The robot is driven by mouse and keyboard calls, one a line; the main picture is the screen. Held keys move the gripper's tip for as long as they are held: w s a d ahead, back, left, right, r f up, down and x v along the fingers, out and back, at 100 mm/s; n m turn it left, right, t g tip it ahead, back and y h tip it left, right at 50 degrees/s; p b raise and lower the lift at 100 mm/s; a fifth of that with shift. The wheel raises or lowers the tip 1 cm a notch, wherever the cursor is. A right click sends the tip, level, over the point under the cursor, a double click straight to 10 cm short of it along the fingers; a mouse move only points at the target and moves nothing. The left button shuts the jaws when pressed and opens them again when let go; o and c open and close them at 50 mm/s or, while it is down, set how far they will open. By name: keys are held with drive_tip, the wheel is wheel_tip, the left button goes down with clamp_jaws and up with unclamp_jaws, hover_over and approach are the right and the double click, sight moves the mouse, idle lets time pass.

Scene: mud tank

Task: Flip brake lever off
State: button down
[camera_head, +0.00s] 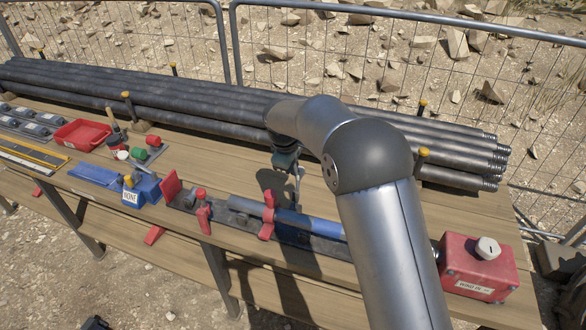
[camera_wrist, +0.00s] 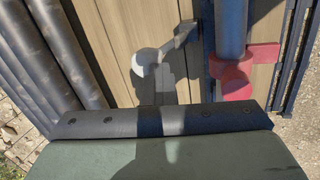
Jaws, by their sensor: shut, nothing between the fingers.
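The brake lever (camera_wrist: 168,47) shows in the wrist view as a grey arm with a pale round knob. It runs from a dark rail beside the blue pipe and its knob lies out to the left over the planks. In the head view, a thin grey lever (camera_head: 297,186) stands beside the blue pipe, close to my gripper (camera_head: 286,160). My gripper is shut and empty, just above the bench. In the wrist view, its green and black body fills the bottom, below the knob, with a visible gap between them. I cannot make out the separate fingertips.
A blue pipe (camera_head: 308,224) with red clamps (camera_head: 267,222) lies along the bench's front. A red control box (camera_head: 478,268) with a white knob sits at the right. Dark pipes (camera_head: 200,102) are stacked at the back. Bare planks lie between the pipes and lever.

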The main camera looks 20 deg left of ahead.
drive_tip(key=s+b+v, duration=0.1)
drive_tip(key=b+v, duration=0.1)
drive_tip(key=v, duration=1.1)
drive_tip(key=s+d+m, duration=0.4)
drive_tip(key=d+m, duration=0.1)
drive_tip(key=d, duration=1)
drive_tip(key=s+d+f+m+g, duration=0.2)
drive_tip(key=s+d+m, duration=0.4)
drive_tip(key=s+d, duration=0.8)
drive_tip(key=s+d+f+m+y, duration=0.1)
drive_tip(key=s+d+f+m, duration=0.45)
drive_tip(key=s, duration=0.45)
wheel_tip(320, 180, down, 12)
drive_tip(key=b, duration=1.1)
drive_tip(key=shift+s+f+n+g, duration=0.2)
drive_tip(key=shift+s+n+g, duration=0.15)
drive_tip(key=shift+s+g, duration=0.1)
drive_tip(key=shift+d, duration=0.1)
